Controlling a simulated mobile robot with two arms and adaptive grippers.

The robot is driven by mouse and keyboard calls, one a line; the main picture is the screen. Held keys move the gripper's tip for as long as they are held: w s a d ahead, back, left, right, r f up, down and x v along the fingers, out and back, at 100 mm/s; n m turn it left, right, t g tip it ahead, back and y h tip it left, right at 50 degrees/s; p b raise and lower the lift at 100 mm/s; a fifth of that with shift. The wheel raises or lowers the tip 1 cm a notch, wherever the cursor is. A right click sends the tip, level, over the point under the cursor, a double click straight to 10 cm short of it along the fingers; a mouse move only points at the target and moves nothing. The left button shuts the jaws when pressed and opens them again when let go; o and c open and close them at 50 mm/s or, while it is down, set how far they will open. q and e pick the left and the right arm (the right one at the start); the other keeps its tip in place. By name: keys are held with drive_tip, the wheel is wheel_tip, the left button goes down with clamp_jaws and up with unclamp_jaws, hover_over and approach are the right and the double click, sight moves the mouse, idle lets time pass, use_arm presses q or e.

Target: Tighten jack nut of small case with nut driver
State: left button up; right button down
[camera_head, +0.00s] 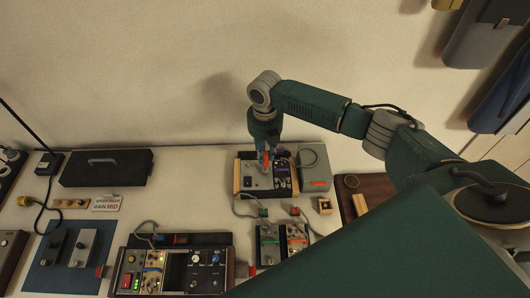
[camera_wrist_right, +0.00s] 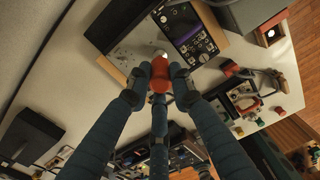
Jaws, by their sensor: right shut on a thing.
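The small case (camera_head: 256,182) stands at the back of the table, with wooden end cheeks, a light grey panel and a dark panel with knobs and a screen. It also shows in the right wrist view (camera_wrist_right: 133,42). My right gripper (camera_head: 266,153) is over its light panel, pointing down. In the right wrist view, its fingers (camera_wrist_right: 159,78) are shut around the red handle of the nut driver (camera_wrist_right: 160,75). A pale tip shows just beyond the handle, over the panel. The jack nut is hidden behind the tool, so I cannot tell whether they touch. My left gripper is out of view.
A grey box (camera_head: 314,163) stands right beside the case. Two cabled pedals (camera_head: 268,247) stand in front, and a larger case (camera_head: 130,262) is front left. A black case (camera_head: 105,168) lies back left. A wall rises behind the table.

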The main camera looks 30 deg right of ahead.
drive_tip(key=shift+f, duration=0.45)
drive_tip(key=shift+m+p, duration=0.95)
drive_tip(key=shift+m, duration=0.45)
drive_tip(key=shift+m+p, duration=0.5)
drive_tip(key=shift+m, duration=0.1)
drive_tip(key=shift+m+p, duration=0.5)
drive_tip(key=shift+m, duration=0.2)
